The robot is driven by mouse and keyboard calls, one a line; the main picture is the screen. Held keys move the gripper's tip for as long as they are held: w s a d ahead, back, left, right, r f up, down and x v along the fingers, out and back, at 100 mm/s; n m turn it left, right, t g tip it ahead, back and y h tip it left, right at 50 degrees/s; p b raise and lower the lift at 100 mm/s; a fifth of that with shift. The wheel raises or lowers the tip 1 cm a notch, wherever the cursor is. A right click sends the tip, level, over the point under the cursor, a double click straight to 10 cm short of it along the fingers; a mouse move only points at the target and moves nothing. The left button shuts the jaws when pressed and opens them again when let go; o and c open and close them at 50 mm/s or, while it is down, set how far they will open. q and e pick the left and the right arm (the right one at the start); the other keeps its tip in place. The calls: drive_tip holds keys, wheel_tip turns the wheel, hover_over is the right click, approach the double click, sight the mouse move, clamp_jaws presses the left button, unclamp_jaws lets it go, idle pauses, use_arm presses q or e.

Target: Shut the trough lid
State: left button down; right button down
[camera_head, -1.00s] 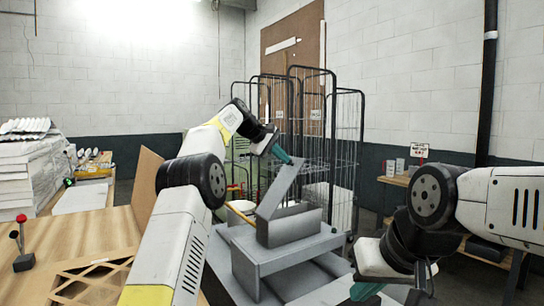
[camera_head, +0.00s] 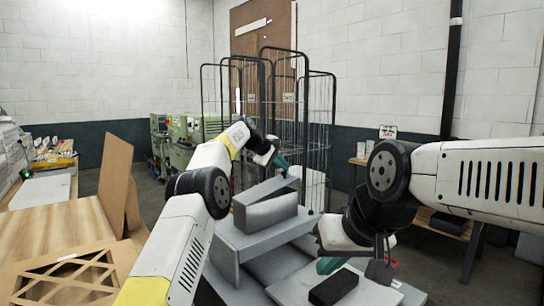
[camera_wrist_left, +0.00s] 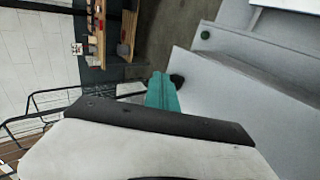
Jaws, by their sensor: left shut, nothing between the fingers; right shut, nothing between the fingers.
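The grey trough (camera_head: 262,215) stands on a grey stand in the head view. Its lid (camera_head: 262,190) is a flat grey panel, tilted at a low angle, with its right end raised above the trough. My left gripper (camera_head: 280,161) is shut and empty, with teal fingertips just above the lid's raised end; I cannot tell whether they touch it. In the left wrist view the teal fingers (camera_wrist_left: 162,93) are together beside a pale grey surface. My right gripper (camera_head: 330,265) is shut and empty, low at the right, partly hidden by its own wrist.
A black block (camera_head: 333,287) lies on a pale surface at the front right. Wire cage trolleys (camera_head: 318,130) stand behind the trough. A wooden table (camera_head: 60,228) with a lattice tray (camera_head: 65,282) and a brown board (camera_head: 115,185) is on the left.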

sight(283, 173)
use_arm(q)
drive_tip(key=shift+w+d+f, duration=0.15)
drive_tip(key=shift+d+f, duration=0.1)
drive_tip(key=shift+f, duration=0.55)
drive_tip(key=shift+w+d+f, duration=0.2)
drive_tip(key=shift+f, duration=0.55)
drive_tip(key=shift+w+d+f, duration=0.15)
drive_tip(key=shift+d+f, duration=0.1)
drive_tip(key=shift+f, duration=0.55)
drive_tip(key=shift+r, duration=0.1)
